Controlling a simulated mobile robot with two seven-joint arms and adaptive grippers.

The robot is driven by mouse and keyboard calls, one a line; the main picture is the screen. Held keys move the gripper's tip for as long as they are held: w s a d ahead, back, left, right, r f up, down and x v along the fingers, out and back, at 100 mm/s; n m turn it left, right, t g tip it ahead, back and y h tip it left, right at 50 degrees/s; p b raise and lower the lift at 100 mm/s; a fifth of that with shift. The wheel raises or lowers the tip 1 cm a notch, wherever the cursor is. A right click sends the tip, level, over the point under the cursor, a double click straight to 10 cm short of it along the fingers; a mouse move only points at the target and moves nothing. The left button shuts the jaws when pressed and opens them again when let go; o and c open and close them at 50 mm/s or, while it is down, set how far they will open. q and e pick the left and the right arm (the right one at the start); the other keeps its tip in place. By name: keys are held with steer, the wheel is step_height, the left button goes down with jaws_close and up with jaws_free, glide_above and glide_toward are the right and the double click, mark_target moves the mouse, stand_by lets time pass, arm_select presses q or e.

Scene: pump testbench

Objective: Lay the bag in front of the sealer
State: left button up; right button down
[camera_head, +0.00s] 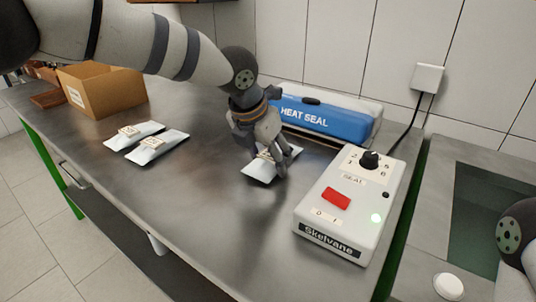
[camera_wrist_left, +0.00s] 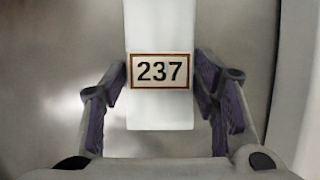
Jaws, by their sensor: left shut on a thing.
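A pale flat bag (camera_head: 256,173) lies on or just above the steel bench in front of the blue and white heat sealer (camera_head: 322,119). My left gripper (camera_head: 268,160) points down over the bag and is shut on it. In the left wrist view the bag (camera_wrist_left: 160,113) runs between the two fingers, with a label reading 237 (camera_wrist_left: 160,71) between them. Whether the bag touches the bench is hard to tell. My right gripper is out of view.
A white control box (camera_head: 350,205) with a black knob and a red switch stands right of the bag. Two more labelled bags (camera_head: 134,133) (camera_head: 158,148) lie to the left, near an open cardboard box (camera_head: 113,94). The bench's front middle is clear.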

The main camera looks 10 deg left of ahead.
arm_select(q)
steer(key=o, duration=1.3)
steer(key=shift+f, duration=0.15)
steer(key=p+v, duration=0.1)
steer(key=v, duration=1.1)
steer(key=shift+r, duration=0.3)
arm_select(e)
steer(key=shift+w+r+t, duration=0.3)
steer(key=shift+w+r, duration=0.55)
arm_select(q)
steer(key=shift+f, duration=0.1)
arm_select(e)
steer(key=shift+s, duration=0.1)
